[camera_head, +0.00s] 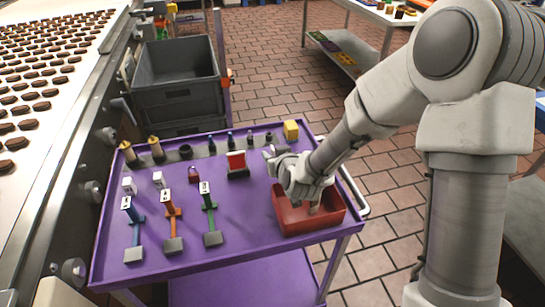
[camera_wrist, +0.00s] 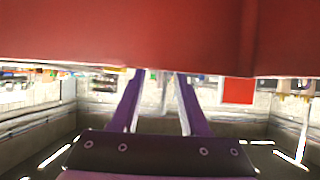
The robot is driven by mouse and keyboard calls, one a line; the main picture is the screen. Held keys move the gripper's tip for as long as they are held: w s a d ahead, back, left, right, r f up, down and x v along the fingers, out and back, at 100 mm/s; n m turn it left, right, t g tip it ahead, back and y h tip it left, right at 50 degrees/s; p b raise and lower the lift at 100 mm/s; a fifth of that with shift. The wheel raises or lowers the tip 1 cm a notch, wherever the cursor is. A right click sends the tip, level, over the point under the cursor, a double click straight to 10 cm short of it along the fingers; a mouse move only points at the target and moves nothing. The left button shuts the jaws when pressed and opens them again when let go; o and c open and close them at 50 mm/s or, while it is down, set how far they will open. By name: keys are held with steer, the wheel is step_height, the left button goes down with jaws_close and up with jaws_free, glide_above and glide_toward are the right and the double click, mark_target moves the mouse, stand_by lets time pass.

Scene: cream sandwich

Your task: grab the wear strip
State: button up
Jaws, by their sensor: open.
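I cannot tell for sure which thing is the wear strip. My gripper (camera_head: 312,205) is over the red bin (camera_head: 292,226) at the cart's right; a pale piece shows there, too small to name. In the wrist view my purple fingers (camera_wrist: 160,78) are apart, with no clear object held between them. A red surface fills the top of that view.
Brass-coloured cylinders (camera_head: 155,148), small dark parts, a red-faced block (camera_head: 236,164), a red padlock (camera_head: 194,175) and a yellow block (camera_head: 291,130) are on the cart. A conveyor with dark sandwiches (camera_head: 40,85) runs at left. Grey crates (camera_head: 178,80) stand behind.

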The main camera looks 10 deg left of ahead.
steer(key=shift+c, duration=0.3)
jaws_close()
stand_by(0.3)
